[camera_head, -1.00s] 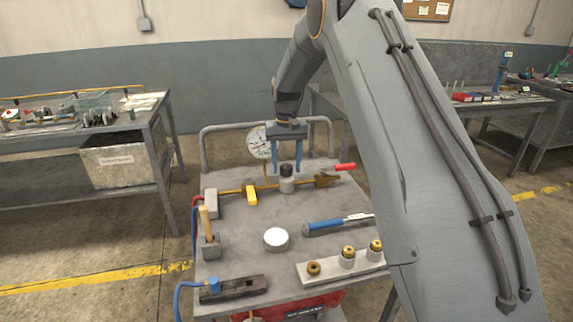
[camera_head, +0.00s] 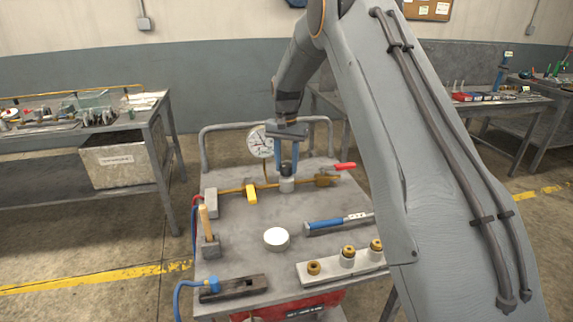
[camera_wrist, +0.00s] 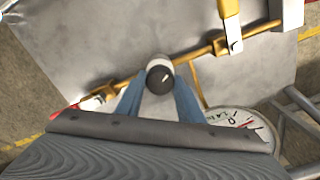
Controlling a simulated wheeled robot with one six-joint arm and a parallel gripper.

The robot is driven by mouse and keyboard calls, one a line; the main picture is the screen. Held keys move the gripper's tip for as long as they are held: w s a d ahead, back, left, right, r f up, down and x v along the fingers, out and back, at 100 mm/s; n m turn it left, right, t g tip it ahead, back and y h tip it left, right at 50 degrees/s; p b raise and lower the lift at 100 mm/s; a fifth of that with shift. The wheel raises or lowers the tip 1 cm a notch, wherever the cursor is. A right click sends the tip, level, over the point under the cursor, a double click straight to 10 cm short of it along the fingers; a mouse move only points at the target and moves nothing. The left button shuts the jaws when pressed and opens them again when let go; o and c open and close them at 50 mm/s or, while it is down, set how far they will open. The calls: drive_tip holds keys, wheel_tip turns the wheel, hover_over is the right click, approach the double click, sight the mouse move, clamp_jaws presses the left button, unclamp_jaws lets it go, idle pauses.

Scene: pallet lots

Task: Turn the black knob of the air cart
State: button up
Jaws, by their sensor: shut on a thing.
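The air cart (camera_head: 235,235) is a grey-topped cart with a brass pipe running across it. The black knob (camera_head: 286,165) sits on a pale round body on that pipe, near the middle of the cart top. In the wrist view the black knob (camera_wrist: 160,79) shows from above with a white mark on its top. My gripper (camera_head: 287,160) points down over the knob, its blue fingers shut on it from two sides. In the wrist view my gripper (camera_wrist: 158,95) has one finger on each side of the knob. The fingers partly hide the knob's sides.
A pressure gauge (camera_head: 260,142) stands behind the pipe. A yellow lever (camera_head: 251,194) and a red-handled valve (camera_head: 344,166) flank the knob. A mallet (camera_head: 208,230), a white disc (camera_head: 276,238) and a blue-handled tool (camera_head: 325,224) lie in front.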

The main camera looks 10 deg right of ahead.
drive_tip(key=o, duration=1.1)
drive_tip(key=shift+c, duration=0.2)
